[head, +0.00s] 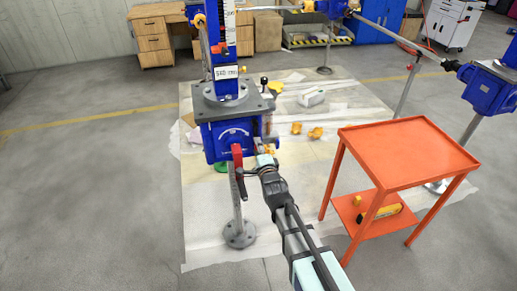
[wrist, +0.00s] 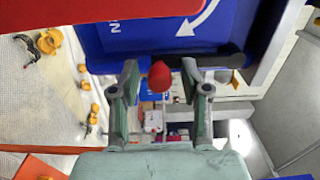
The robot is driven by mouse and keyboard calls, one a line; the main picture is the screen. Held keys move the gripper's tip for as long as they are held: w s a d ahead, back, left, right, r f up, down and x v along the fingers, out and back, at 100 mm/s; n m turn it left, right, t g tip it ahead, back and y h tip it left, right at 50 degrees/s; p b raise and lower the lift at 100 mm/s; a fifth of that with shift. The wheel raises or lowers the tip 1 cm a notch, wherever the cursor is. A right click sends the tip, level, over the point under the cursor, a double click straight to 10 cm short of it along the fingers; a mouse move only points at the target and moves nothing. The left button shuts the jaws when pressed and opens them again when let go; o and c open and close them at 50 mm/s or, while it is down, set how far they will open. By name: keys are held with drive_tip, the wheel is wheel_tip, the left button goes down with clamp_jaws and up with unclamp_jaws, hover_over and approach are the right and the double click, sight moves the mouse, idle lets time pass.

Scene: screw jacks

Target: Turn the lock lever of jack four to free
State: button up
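The blue jack (head: 228,140) with a label reading "S40" stands in the middle of the head view, its blue housing (wrist: 125,35) filling the top of the wrist view. A small red knob (wrist: 160,75), apparently the end of the lock lever, sits between my fingertips in the wrist view. My gripper (wrist: 162,82) is open around it, with a gap visible on each side. In the head view my gripper (head: 262,158) is at the jack's front right. The lever's shaft is mostly hidden, and no jack number is readable.
A red upright part (head: 238,156) is just left of my gripper, above a grey floor stand (head: 239,232). An orange cart (head: 410,150) stands to the right. Yellow-orange pieces (head: 315,132) lie on the floor sheet behind. Another blue jack (head: 488,88) is at far right.

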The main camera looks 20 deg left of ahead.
drive_tip(key=shift+d, duration=0.1)
drive_tip(key=v, duration=1.2)
idle(0.4)
